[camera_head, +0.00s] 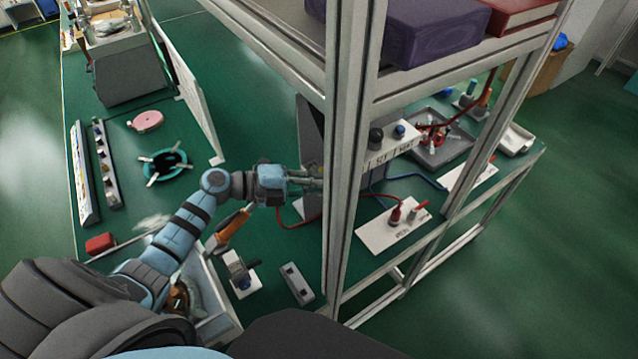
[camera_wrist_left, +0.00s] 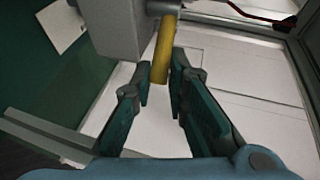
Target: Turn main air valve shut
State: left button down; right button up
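My left gripper (camera_wrist_left: 162,82) has one finger on each side of the lever's free end. The fingertips are close to the lever; whether they press on it cannot be told. In the head view my left gripper (camera_head: 308,180) reaches behind a shelf post, and the lever is hidden there. My right gripper is not in view.
An upright shelf post (camera_head: 352,150) stands right beside my left gripper. An upper shelf carries a purple box (camera_head: 432,30). A white plate with a red fitting (camera_head: 393,222) and a red hose lie nearby. A teal ring (camera_head: 165,165) sits on the open green bench at left.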

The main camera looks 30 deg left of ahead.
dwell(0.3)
pick_arm(q)
jog(key=shift+w+d+r+n+t+y+p, duration=0.15)
jog(key=shift+d+n+t+y+p, duration=0.1)
jog(key=shift+n+t+y+p, duration=0.25)
jog(key=shift+w+d+n+t+y+p, duration=0.1)
jog(key=shift+w+d+n+t+y, duration=0.5)
jog(key=shift+n+y, duration=0.7)
jog(key=shift+w+d+n+t+y+p, duration=0.15)
jog(key=shift+w+d+n+t+y, duration=0.1)
jog(key=shift+n+t+y, duration=1)
jog(key=shift+w+d+n+t+y+p, duration=0.1)
jog(key=shift+w+d+n+t+y, duration=0.3)
jog(key=shift+n+y, duration=0.9)
jog(key=shift+y, duration=0.35)
jog(key=shift+m, duration=0.25)
jog(key=c, duration=1.6)
grip_release()
jog(key=shift+o, duration=0.2)
